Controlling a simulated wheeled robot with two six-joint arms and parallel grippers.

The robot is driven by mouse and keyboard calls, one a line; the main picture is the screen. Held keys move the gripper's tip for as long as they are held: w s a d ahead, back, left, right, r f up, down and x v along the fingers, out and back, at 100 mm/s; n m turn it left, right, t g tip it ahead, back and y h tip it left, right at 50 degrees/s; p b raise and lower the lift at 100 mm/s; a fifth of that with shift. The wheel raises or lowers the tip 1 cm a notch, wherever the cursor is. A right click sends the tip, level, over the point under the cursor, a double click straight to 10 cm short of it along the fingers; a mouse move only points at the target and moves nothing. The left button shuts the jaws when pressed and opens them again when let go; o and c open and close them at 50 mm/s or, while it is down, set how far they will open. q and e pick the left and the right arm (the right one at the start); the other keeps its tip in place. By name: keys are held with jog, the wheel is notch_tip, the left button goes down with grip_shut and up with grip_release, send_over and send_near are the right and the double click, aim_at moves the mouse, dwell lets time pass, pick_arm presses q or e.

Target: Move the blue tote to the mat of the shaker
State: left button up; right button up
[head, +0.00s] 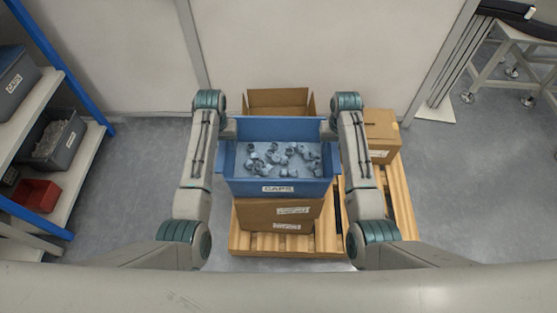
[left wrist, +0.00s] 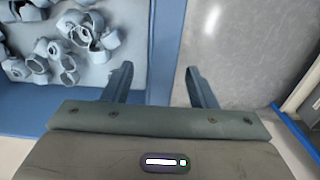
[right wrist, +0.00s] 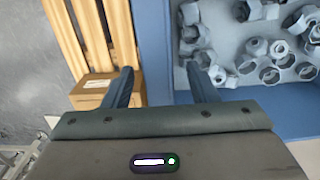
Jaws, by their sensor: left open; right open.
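The blue tote (head: 232,188), labelled CAPS and holding many grey caps, sits on a cardboard box on a pallet in the head view. Its side rim also shows in the left wrist view (left wrist: 166,40) and in the right wrist view (right wrist: 154,50). My left gripper (left wrist: 159,72) is open, with the tote's left wall lying between its fingers. My right gripper (right wrist: 159,72) is open, with the right wall between its fingers. Whether any finger touches the wall I cannot tell. The shaker and its mat are not in view.
The wooden pallet (head: 405,205) carries an open box (head: 278,98) behind the tote and a closed box (head: 382,128) to the right. A shelf with a red bin (head: 36,195) stands at left. A wheeled frame (head: 500,65) stands at far right. Grey floor is clear either side.

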pick_arm(q)
jog(key=shift+f, duration=0.45)
pick_arm(e)
jog(key=shift+f, duration=0.45)
pick_arm(q)
grip_shut()
pick_arm(e)
grip_shut()
pick_arm(q)
jog(key=shift+r, duration=0.1)
pick_arm(e)
jog(key=shift+r, duration=0.1)
dwell(0.3)
